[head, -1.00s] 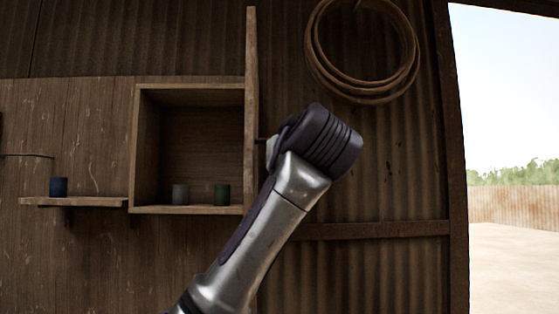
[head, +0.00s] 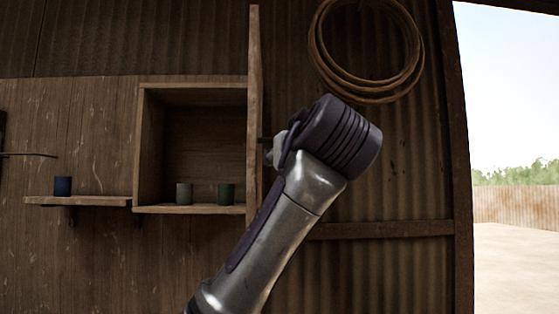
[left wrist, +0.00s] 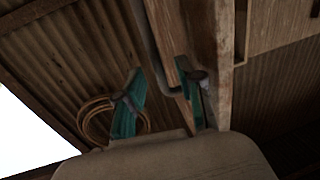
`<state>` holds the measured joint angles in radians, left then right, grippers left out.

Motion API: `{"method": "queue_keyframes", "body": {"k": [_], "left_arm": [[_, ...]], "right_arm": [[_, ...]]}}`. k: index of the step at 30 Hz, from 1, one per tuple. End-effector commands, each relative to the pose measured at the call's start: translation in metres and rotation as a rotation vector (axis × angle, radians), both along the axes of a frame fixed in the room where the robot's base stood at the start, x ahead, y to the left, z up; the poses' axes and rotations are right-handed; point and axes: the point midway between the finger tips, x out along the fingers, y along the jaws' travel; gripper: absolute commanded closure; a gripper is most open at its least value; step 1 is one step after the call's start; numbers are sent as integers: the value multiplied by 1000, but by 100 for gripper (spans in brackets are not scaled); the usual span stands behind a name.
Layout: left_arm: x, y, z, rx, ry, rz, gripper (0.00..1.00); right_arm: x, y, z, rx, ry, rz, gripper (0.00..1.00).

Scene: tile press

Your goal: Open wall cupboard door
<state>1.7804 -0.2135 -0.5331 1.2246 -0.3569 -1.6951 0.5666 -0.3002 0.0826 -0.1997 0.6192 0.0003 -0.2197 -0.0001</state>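The wall cupboard (head: 141,150) stands open, and its inside shows in the head view. Its wooden door (head: 254,100) is swung out from the right side and seen nearly edge-on. My left gripper (head: 275,150) is just right of the door, mostly hidden behind my wrist. A small dark piece of handle (head: 265,140) shows between them. In the left wrist view, the two teal fingers of the gripper (left wrist: 162,100) are apart. The grey bar handle (left wrist: 148,45) runs down between them, beside the door's wooden edge (left wrist: 223,60). I cannot tell whether they touch. My right gripper is out of view.
A coiled hose or rope (head: 323,60) hangs on the corrugated wall at right. A bright opening lies farther right.

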Motion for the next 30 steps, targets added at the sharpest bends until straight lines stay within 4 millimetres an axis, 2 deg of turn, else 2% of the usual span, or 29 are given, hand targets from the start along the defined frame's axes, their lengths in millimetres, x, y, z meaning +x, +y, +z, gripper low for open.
{"method": "queue_keyframes", "body": {"k": [6,12,18,30], "left_arm": [[-46,-17,1,1,-3,-3,63],[-74,-26,1,1,-2,0,63],[-84,-28,0,0,0,1,63],[-83,-28,0,0,0,2,63]], "right_arm": [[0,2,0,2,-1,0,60],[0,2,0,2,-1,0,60],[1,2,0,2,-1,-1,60],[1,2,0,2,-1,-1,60]]}}
